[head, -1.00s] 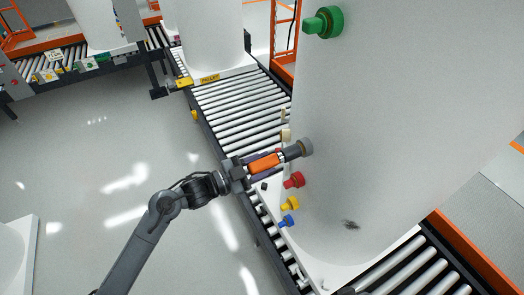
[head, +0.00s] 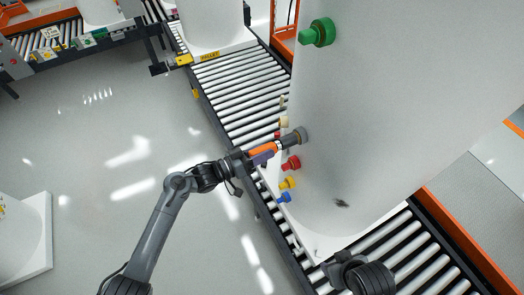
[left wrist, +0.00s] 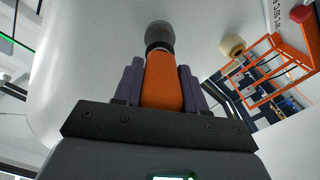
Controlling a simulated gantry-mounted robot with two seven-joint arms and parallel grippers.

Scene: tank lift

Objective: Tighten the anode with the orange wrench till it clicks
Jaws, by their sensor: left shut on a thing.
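My left gripper (head: 261,154) is shut on the orange wrench (head: 264,149), with a purple finger on each side of its handle in the left wrist view (left wrist: 162,84). The wrench's dark head points at the tank and meets the round grey anode (head: 300,135) low on the tank wall. The anode also shows past the wrench in the left wrist view (left wrist: 159,35). The contact is too small to tell how fully the head is seated. The white tank (head: 400,110) stands upright on the conveyor. A dark part of my right arm shows at the bottom; its fingers cannot be made out.
Red (head: 291,163), yellow (head: 288,183) and blue (head: 284,197) fittings stick out just below the wrench. A green fitting (head: 320,32) sits higher up.

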